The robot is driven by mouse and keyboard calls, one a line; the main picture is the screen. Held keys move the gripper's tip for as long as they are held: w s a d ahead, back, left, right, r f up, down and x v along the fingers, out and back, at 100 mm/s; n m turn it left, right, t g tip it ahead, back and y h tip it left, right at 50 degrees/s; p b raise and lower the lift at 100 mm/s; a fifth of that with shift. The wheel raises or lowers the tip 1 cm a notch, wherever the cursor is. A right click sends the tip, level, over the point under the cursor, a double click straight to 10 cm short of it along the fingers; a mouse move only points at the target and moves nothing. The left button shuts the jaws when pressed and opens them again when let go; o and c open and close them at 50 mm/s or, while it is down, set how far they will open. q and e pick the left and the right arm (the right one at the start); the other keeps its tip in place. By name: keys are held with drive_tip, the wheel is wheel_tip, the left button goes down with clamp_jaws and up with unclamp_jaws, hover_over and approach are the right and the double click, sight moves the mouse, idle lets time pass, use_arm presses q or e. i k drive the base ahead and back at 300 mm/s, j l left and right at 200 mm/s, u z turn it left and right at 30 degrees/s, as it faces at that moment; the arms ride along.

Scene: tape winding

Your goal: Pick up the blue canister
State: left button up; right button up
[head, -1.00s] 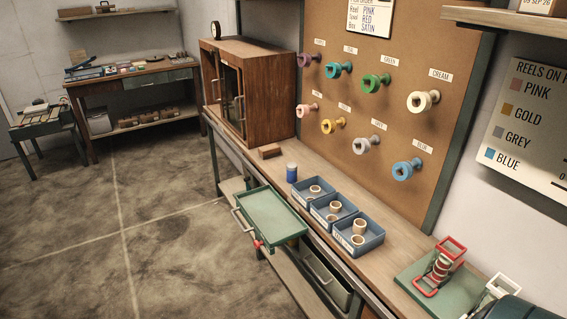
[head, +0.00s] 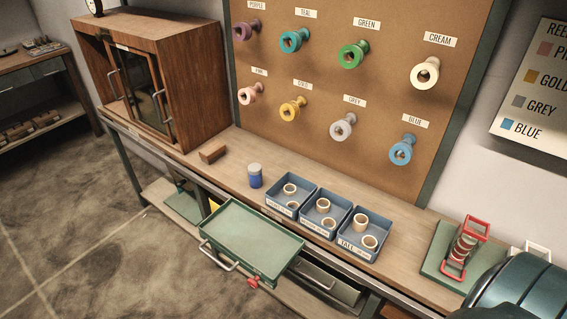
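The blue canister (head: 255,176) stands upright on the wooden bench, with a pale grey lid on its blue body. It is left of the blue trays and right of a small brown block. Nothing touches it. Neither gripper can be made out in the head view. A dark teal rounded part at the lower right corner seems to be mine, and no fingers show on it.
Blue trays (head: 291,195) holding pale rings stand right of the canister. A green tray-like drawer (head: 250,238) juts out in front of the bench. A wooden cabinet (head: 150,75) stands to the left. A brown block (head: 213,154) lies near it. Coloured reels hang on the pegboard (head: 320,95) behind.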

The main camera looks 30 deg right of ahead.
sight(254, 169)
drive_tip(key=i+j+z, duration=0.15)
drive_tip(key=z, duration=0.25)
drive_tip(key=i+j+z, duration=0.2)
drive_tip(key=z, duration=0.15)
drive_tip(key=i+j+z, duration=0.1)
drive_tip(key=j+z, duration=0.3)
drive_tip(key=i+j+z, duration=0.1)
drive_tip(key=z, duration=0.3)
drive_tip(key=j+z, duration=0.3)
drive_tip(key=j, duration=0.2)
drive_tip(key=i+j+z, duration=0.1)
drive_tip(key=j+z, duration=0.2)
drive_tip(key=j, duration=0.25)
